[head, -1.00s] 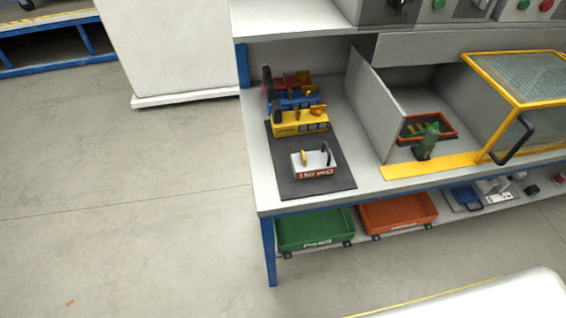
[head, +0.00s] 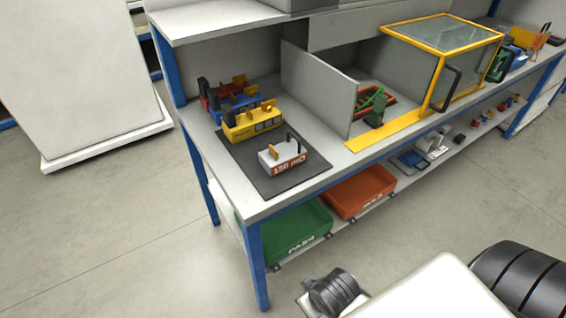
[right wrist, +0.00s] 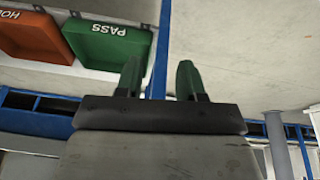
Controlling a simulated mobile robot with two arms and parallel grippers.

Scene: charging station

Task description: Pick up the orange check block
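No block that I can clearly tell is the orange check block shows. On the dark mat (head: 300,178) in the head view stands a white block with a red "150" label (head: 284,157), carrying a small orange-yellow piece and a dark piece. A yellow block (head: 252,122) is behind it, then blue (head: 236,103) and red (head: 213,97) pieces. Some orange-and-blue items (head: 525,40) stand at the bench's far right, too small to identify. In the right wrist view my right gripper (right wrist: 158,80) is open and empty, its green fingertips apart. My left gripper is not in view.
A grey partition (head: 318,88) and a yellow-framed clear guard (head: 440,60) stand on the bench. Green (head: 285,235) and orange-red (head: 358,192) bins sit on the shelf below, also visible in the right wrist view.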

